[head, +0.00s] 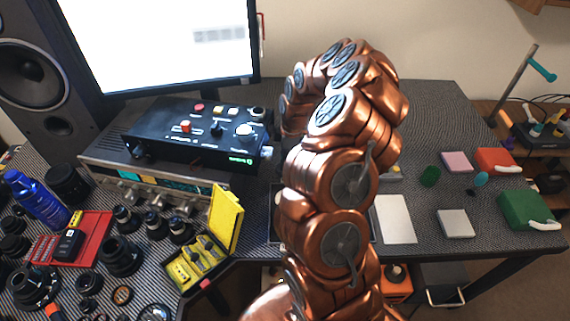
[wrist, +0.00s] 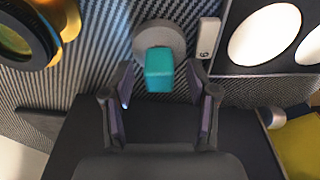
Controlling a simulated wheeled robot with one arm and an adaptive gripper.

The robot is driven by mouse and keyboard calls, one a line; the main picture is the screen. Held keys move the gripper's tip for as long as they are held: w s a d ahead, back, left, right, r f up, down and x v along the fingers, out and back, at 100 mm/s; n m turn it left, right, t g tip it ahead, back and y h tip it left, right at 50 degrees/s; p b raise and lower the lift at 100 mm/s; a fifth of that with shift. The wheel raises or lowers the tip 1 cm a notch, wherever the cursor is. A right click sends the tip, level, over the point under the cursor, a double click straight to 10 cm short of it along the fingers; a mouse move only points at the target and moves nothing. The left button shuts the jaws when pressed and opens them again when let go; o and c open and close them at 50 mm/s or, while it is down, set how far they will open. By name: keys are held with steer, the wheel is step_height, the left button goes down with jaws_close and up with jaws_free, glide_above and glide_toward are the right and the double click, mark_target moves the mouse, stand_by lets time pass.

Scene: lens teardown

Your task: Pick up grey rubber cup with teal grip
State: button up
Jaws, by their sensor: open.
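The grey rubber cup (wrist: 172,32) shows in the wrist view as a round grey disc on the striped grey surface. Its teal grip (wrist: 158,72) points toward my gripper. My gripper (wrist: 161,78) is open, with one finger on each side of the teal grip and gaps on both sides. No contact with the grip shows. In the head view my copper arm hides my gripper, and I cannot make out the cup there.
In the wrist view, a small grey labelled piece (wrist: 207,40) lies just right of the cup, beside a dark tray with white discs (wrist: 264,36). A gold-rimmed lens (wrist: 68,20) is at upper left. In the head view, an open yellow case (head: 228,217) stands left of my arm.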

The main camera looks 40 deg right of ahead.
steer(key=shift+c, duration=0.4)
jaws_close()
steer(key=shift+d, duration=0.1)
steer(key=shift+r+b, duration=0.2)
steer(key=shift+b, duration=0.2)
step_height(320, 180, up, 6)
steer(key=shift+r+b, duration=0.2)
steer(key=shift+b, duration=1)
steer(key=s+d+b, duration=0.4)
steer(key=s+d, duration=0.8)
steer(key=d, duration=0.3)
steer(key=shift+d, duration=0.4)
steer(key=shift+r, duration=0.1)
steer(key=c, duration=0.6)
jaws_free()
jaws_close()
